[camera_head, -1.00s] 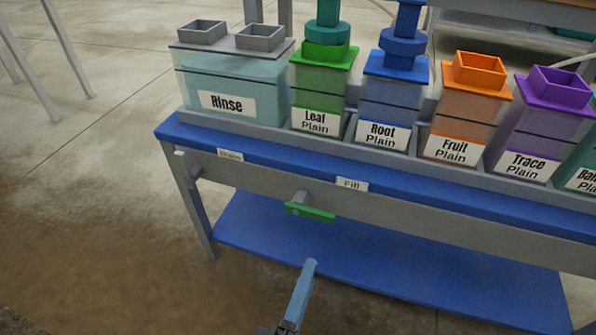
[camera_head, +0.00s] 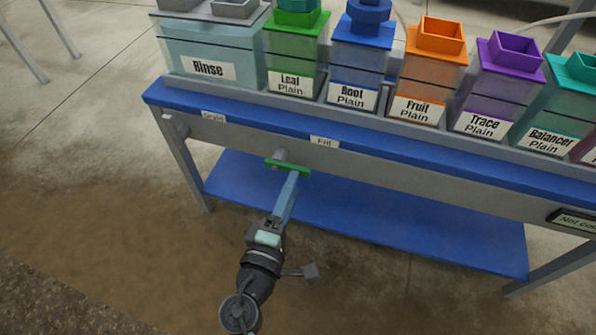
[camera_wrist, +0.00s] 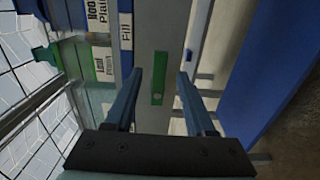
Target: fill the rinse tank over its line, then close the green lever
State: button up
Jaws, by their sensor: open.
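The rinse tank (camera_head: 180,62) is a pale teal box with a grey lid and a dark line around it, at the left of the bench. I cannot tell its liquid level against the line. The green lever (camera_head: 275,162) lies crosswise on a grey stub on the bench's front rail, below and left of the "Fill" label (camera_head: 324,142). My gripper (camera_head: 293,176) is at the lever in the head view. In the wrist view my gripper (camera_wrist: 160,74) is open, its blue fingers on either side of the green lever (camera_wrist: 160,66), with visible gaps on both sides.
A grey handle (camera_head: 176,127) sits at the rail's left end near the "Drain" label (camera_head: 213,117). Leaf (camera_head: 290,55), Root (camera_head: 357,62), Fruit (camera_head: 430,78) and further tanks stand in a row to the right. A blue lower shelf (camera_head: 400,225) lies below the rail.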

aim_at(299, 168)
jog(key=shift+b+x, duration=0.45)
jog(key=shift+x, duration=2.3)
grip_shut()
